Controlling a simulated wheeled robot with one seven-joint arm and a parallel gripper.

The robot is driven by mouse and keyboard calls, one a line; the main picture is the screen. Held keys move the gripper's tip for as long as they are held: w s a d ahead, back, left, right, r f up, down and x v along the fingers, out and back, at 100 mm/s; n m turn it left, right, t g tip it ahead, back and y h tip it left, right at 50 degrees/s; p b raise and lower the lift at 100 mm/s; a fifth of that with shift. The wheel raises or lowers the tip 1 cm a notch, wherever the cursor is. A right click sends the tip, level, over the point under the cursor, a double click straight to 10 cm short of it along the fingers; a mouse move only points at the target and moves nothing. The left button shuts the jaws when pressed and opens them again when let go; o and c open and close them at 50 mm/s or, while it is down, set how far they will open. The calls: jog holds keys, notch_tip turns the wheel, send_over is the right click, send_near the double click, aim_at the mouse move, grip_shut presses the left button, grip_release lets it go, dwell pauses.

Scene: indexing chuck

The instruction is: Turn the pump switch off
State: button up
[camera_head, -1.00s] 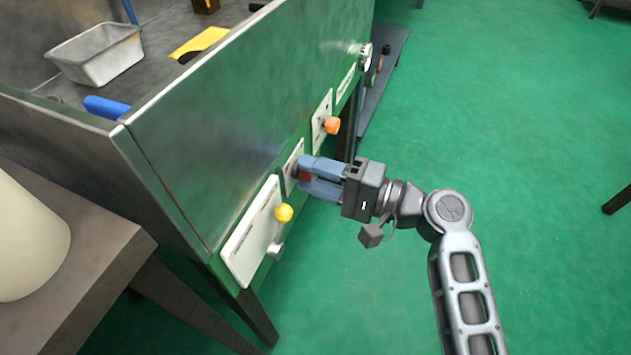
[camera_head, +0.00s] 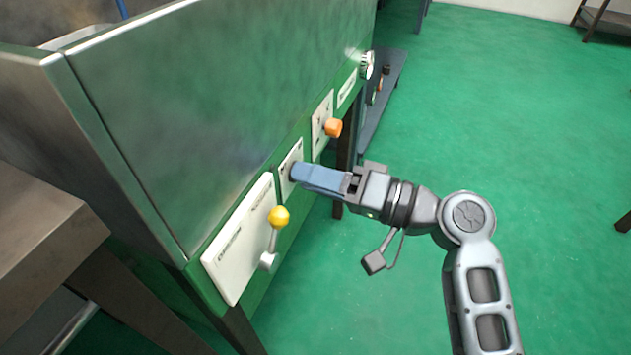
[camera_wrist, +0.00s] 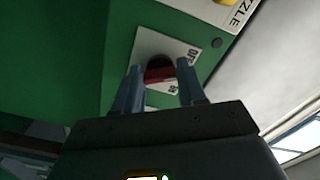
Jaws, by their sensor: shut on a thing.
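The pump switch is a red handle (camera_wrist: 158,75) on a dark round base, mounted on a small white plate (camera_wrist: 143,43) marked OFF and ON in the wrist view. My gripper (camera_wrist: 158,85) has one finger on each side of the red handle and is shut on it. In the head view my gripper (camera_head: 297,173) reaches the small white plate (camera_head: 291,160) on the green front panel. Its fingers hide the handle there. Which mark the handle points at is not clear to me.
A yellow-knobbed lever (camera_head: 278,217) on a larger white plate (camera_head: 229,255) is just left of my gripper. An orange knob (camera_head: 333,127) on another plate is just beyond it. A white dial (camera_head: 367,64) sits farther along. The green floor (camera_head: 540,150) at right is open.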

jog(key=shift+f, duration=0.1)
dwell(0.3)
jog(key=o, duration=1.1)
jog(key=shift+c, duration=0.2)
jog(key=p+v, duration=0.1)
jog(key=v, duration=0.7)
jog(key=shift+p, duration=0.3)
